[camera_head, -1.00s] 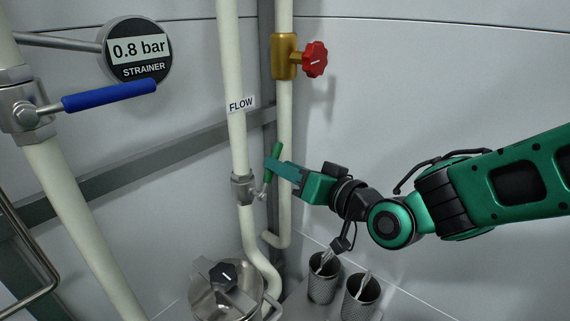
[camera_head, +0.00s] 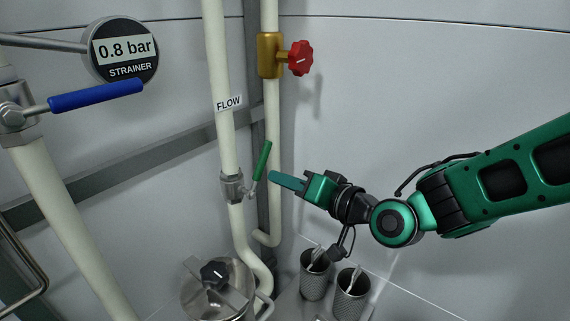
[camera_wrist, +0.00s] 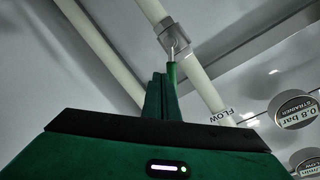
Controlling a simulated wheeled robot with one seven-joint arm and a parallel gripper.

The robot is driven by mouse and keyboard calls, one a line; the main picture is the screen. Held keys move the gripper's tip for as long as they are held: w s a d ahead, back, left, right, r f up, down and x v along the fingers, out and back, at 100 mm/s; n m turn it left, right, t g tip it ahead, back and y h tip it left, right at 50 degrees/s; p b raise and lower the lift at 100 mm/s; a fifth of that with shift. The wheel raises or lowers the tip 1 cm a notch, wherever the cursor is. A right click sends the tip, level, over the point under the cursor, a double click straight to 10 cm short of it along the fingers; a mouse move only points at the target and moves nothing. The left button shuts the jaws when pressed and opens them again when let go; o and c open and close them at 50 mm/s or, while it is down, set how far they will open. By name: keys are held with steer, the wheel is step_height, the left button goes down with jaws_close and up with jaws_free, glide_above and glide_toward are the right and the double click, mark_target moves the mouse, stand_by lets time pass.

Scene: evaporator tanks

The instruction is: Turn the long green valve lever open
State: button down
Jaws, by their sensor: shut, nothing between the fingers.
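The long green valve lever (camera_head: 262,161) slants up and slightly right from a metal valve (camera_head: 232,187) on the cream pipe labelled FLOW. My gripper (camera_head: 272,175) comes from the right with its fingers together, holding nothing. In the head view its tips are just right of the lever's lower half, with a small gap between. In the wrist view the fingers (camera_wrist: 160,98) point up the picture. The lever (camera_wrist: 172,76) shows partly beside and behind them, below the valve (camera_wrist: 175,38); whether they touch there, I cannot tell.
A red-knobbed brass valve (camera_head: 270,55) is on the pipe behind. A blue lever (camera_head: 97,96) and a 0.8 bar strainer gauge (camera_head: 123,50) are at left. A lidded metal vessel (camera_head: 217,290) and two mesh cups (camera_head: 314,275) stand below.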

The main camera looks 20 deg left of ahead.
steer(key=w+d+m+g+y, duration=0.2)
steer(key=w+d+m+y, duration=0.15)
steer(key=d+m, duration=0.8)
steer(key=a+r+m, duration=0.1)
steer(key=a+r, duration=0.1)
steer(key=a, duration=1)
steer(key=shift+a+m+h, duration=0.35)
steer(key=shift+a, duration=0.05)
